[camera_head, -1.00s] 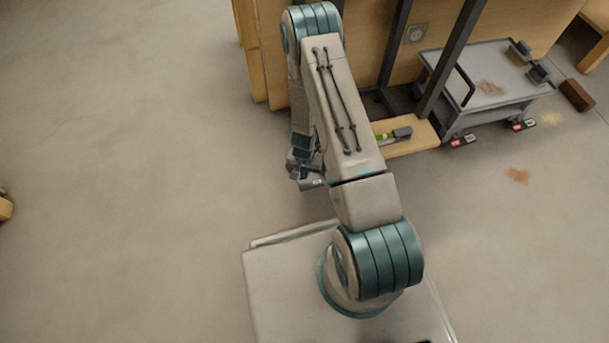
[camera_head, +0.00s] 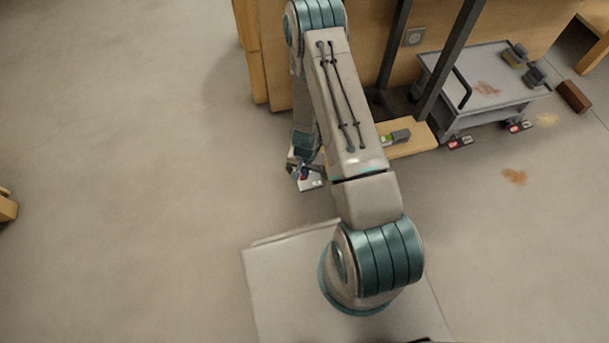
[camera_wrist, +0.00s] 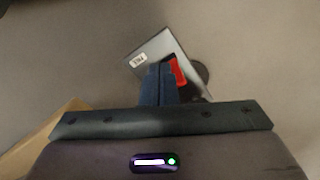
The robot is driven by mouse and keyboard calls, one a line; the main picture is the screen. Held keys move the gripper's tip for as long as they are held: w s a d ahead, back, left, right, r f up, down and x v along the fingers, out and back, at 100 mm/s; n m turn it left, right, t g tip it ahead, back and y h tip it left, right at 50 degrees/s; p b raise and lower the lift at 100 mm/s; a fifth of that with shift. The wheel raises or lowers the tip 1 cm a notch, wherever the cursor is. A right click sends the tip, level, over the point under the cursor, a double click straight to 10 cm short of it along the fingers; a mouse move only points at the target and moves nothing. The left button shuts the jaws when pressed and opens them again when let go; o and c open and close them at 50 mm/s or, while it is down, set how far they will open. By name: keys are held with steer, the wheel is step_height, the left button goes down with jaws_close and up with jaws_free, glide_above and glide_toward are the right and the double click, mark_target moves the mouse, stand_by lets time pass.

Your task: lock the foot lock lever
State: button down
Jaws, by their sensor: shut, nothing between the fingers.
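In the wrist view a red lever (camera_wrist: 178,72) sits on a flat grey unit (camera_wrist: 158,47) with a small white label. My gripper (camera_wrist: 160,70) is shut and empty, its blue fingers pointing at the unit, just left of the lever. The fingers hide part of the unit and perhaps part of the lever; whether they touch it I cannot tell. In the head view the grey unit (camera_head: 311,185) shows on the floor below my gripper (camera_head: 302,172), partly covered by my arm. The lever is too small there to read its position.
A grey cart (camera_head: 487,85) with red and white pedals (camera_head: 460,143) at its wheels stands at the right. A wooden cabinet (camera_head: 345,50) and dark posts are behind my arm. A low wooden board (camera_head: 415,143) lies beside it.

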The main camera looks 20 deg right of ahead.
step_height(320, 180, up, 6)
steer(key=p, duration=0.3)
steer(key=shift+f, duration=0.25)
stand_by(0.4)
step_height(320, 180, up, 40)
steer(key=w+a+n+t+y+p, duration=0.1)
steer(key=w+a+n+p, duration=0.15)
steer(key=p, duration=1.35)
steer(key=s+r+n+p, duration=0.1)
steer(key=s+r+p, duration=0.5)
steer(key=r, duration=0.7)
steer(key=s+d+r+n+t+p, duration=0.1)
steer(key=s+r+p, duration=0.5)
steer(key=r, duration=0.7)
steer(key=s+d+r+n+h+p, duration=0.1)
steer(key=s+r+p, duration=0.4)
steer(key=r, duration=0.8)
steer(key=shift+s+d+t+p, duration=0.15)
steer(key=shift+s+t+p, duration=0.25)
steer(key=shift+p, duration=0.1)
